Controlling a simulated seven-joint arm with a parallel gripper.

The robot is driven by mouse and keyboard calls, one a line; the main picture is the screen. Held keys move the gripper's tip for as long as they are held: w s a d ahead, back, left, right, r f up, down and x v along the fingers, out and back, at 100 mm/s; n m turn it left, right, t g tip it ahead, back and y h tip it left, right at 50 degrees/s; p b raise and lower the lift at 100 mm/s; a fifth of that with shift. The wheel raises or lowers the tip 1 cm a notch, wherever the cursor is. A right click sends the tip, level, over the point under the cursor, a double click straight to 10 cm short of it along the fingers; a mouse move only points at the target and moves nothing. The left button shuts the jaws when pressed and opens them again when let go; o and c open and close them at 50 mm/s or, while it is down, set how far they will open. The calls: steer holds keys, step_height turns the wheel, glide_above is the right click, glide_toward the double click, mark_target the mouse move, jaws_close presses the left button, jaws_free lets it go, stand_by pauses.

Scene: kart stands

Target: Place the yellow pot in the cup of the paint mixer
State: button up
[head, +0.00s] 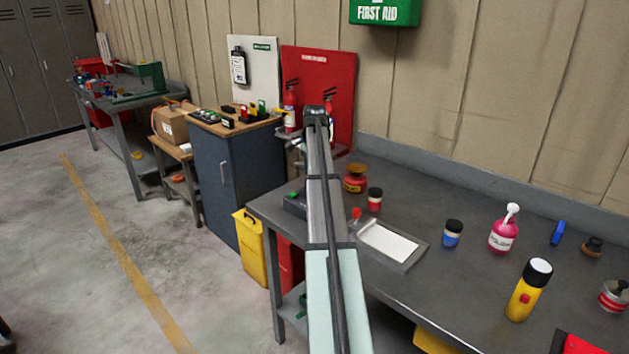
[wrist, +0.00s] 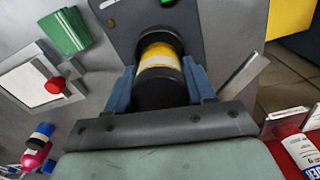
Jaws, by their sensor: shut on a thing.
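The yellow pot (wrist: 158,56) has a black lid and is held between the blue fingers of my gripper (wrist: 160,70) in the wrist view. The gripper is shut on its sides. Its far end meets a dark round part on the grey paint mixer (wrist: 118,22), which has a green button (wrist: 167,3). The mixer's cup is mostly hidden by the pot, and I cannot tell whether the pot is inside it or just above. In the head view the mixer (head: 294,206) shows partly at the bench's left end; my arm hides the pot and gripper.
A tray with a white sheet (head: 388,242) lies right of the mixer.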

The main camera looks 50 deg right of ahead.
steer(key=shift+f, duration=1.2)
steer(key=shift+f, duration=0.15)
steer(key=o, duration=1.1)
step_height(320, 180, up, 12)
steer(key=shift+r, duration=0.15)
